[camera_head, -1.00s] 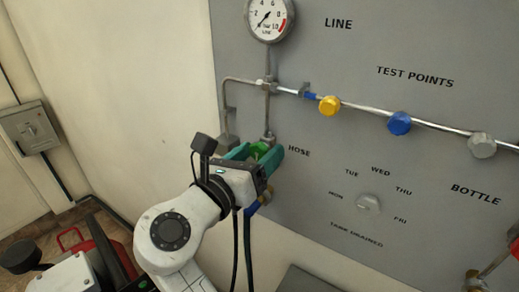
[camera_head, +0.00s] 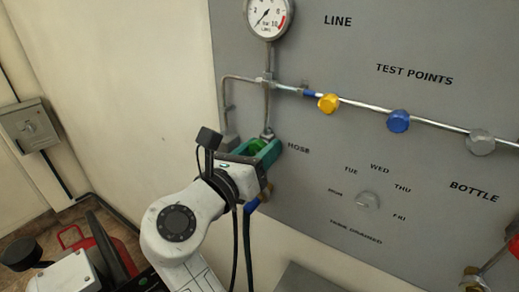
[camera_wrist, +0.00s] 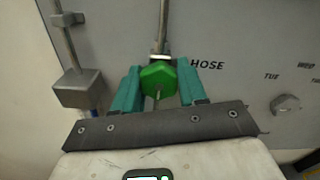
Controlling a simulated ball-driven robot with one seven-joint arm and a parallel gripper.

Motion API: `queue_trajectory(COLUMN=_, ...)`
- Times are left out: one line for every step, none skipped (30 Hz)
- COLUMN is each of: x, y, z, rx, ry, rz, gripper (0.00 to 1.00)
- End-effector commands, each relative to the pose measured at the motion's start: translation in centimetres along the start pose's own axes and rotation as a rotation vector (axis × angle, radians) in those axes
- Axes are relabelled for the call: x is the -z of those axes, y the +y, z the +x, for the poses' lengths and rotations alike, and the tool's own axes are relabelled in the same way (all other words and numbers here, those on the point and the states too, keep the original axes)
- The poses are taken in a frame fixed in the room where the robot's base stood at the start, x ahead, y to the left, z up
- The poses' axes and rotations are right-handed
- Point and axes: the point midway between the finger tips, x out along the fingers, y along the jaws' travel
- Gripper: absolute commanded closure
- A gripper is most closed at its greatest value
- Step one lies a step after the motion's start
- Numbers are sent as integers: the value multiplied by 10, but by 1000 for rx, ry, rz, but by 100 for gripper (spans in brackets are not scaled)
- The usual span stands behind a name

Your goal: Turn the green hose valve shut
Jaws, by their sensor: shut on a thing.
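The green hose valve (camera_wrist: 159,77) sits on the grey panel beside the word HOSE, below a vertical pipe. In the head view the valve (camera_head: 259,144) is partly hidden behind my gripper (camera_head: 257,150). In the wrist view the teal fingers of my gripper (camera_wrist: 160,88) stand on either side of the green knob and are shut on it. A thin gap seems to show beside the right finger, but the exact contact is hard to see.
The line gauge (camera_head: 267,17) is above on the panel (camera_head: 310,120). Yellow (camera_head: 328,103), blue (camera_head: 399,121) and grey (camera_head: 481,142) knobs line the pipe to the right. A day dial (camera_head: 368,202) is lower right. A grey box (camera_wrist: 81,90) is left of the valve.

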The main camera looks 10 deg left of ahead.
Motion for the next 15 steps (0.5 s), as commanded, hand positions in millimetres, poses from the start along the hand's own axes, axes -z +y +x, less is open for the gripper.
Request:
queue_trajectory(x=1, y=0, z=0, rx=0, ry=1, rz=-1, gripper=89)
queue_trajectory(x=1, y=0, z=0, rx=0, ry=1, rz=-1, gripper=89)
queue_trajectory(x=1, y=0, z=0, rx=0, ry=1, rz=1, gripper=89)
queue_trajectory(x=1, y=0, z=0, rx=0, ry=2, rz=5, gripper=89)
queue_trajectory(x=0, y=0, z=0, rx=0, ry=2, rz=12, gripper=89)
queue_trajectory(x=0, y=0, z=0, rx=0, ry=2, rz=29, gripper=89)
queue_trajectory(x=0, y=0, z=0, rx=0, ry=2, rz=45, gripper=89)
queue_trajectory(x=0, y=0, z=0, rx=0, ry=2, rz=67, gripper=89)
queue_trajectory(x=-1, y=0, z=0, rx=0, ry=2, rz=101, gripper=89)
queue_trajectory(x=-1, y=0, z=0, rx=0, ry=2, rz=129, gripper=89)
queue_trajectory(x=0, y=0, z=0, rx=0, ry=3, rz=159, gripper=89)
queue_trajectory(x=0, y=1, z=0, rx=0, ry=3, rz=199, gripper=89)
queue_trajectory(x=0, y=1, z=0, rx=0, ry=3, rz=228, gripper=89)
queue_trajectory(x=0, y=1, z=0, rx=0, ry=3, rz=256, gripper=89)
queue_trajectory(x=1, y=2, z=0, rx=0, ry=3, rz=292, gripper=89)
